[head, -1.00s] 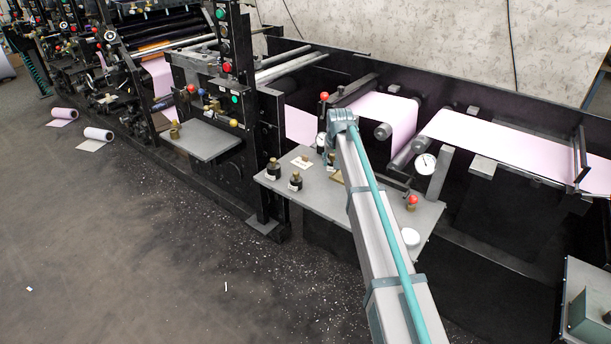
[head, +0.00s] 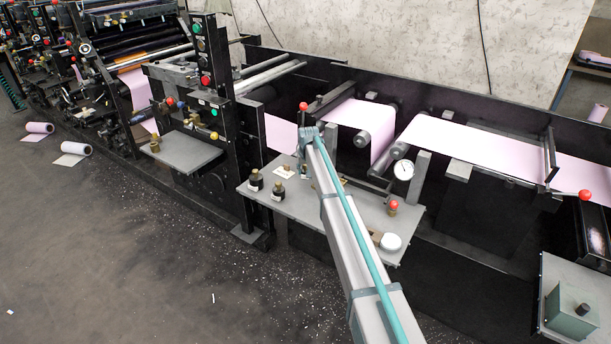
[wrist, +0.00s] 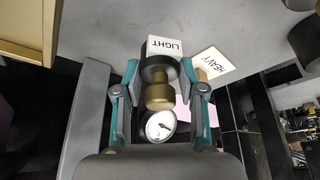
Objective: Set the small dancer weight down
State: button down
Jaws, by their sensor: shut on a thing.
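My gripper (wrist: 160,72) is shut on the small dancer weight (wrist: 160,97), a dark round body with a brass knob, in the wrist view. A white label reading LIGHT (wrist: 165,47) shows just beyond it. I cannot tell whether the weight touches the grey tabletop (wrist: 240,22). A white card reading HEAVY (wrist: 215,64) lies beside it. Two other dark weights with brass knobs, a left one (head: 256,182) and a right one (head: 278,193), stand on the grey table (head: 310,212), left of my arm.
A white round thing (head: 391,243) and a red-topped knob (head: 393,206) are on the table's right part. A dial gauge (head: 403,170) stands behind, also seen in the wrist view (wrist: 160,125). Pink web (head: 350,116) runs over rollers beyond the table.

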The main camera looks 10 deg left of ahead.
jog(key=shift+w+a+f, duration=0.15)
jog(key=shift+w+f, duration=0.1)
jog(key=shift+w, duration=0.1)
jog(key=shift+f+p, duration=0.6)
jog(key=shift+f, duration=1)
jog(key=shift+f, duration=0.1)
jog(key=c, duration=0.7)
grip_release()
jog(key=b+v, duration=0.2)
jog(key=v, duration=1)
